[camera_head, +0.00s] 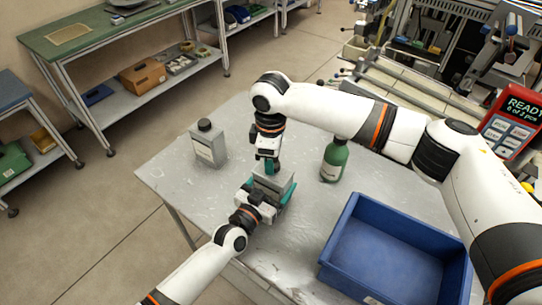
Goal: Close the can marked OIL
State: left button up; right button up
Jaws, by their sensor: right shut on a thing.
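A grey can (272,183) stands on the metal table near its middle. My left gripper (265,198) reaches it from the front left, with a teal finger on each side of the can; I cannot tell whether they press on it. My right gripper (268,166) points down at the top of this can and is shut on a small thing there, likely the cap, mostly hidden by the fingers. A second grey can (208,148) with a black cap and a pale label stands upright at the left. The lettering on the cans is too small to read.
A green bottle (334,162) with a dark cap stands right of my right gripper. An empty blue crate (395,250) lies at the table's front right. The metal table (170,178) is bare at the left. A red display (515,120) reads READY.

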pick_arm(q)
jog(key=c, duration=0.5)
pick_arm(e)
jog(key=m, duration=0.5)
jog(key=shift+f, duration=0.1)
jog(key=m, duration=1.1)
jog(key=shift+w+d, duration=0.1)
jog(key=m, duration=0.5)
jog(key=shift+d, duration=0.1)
jog(key=m, duration=0.4)
jog(key=shift+m, duration=0.3)
jog(key=m, duration=0.5)
jog(key=shift+d, duration=0.15)
jog(key=m, duration=0.8)
jog(key=shift+s, duration=0.2)
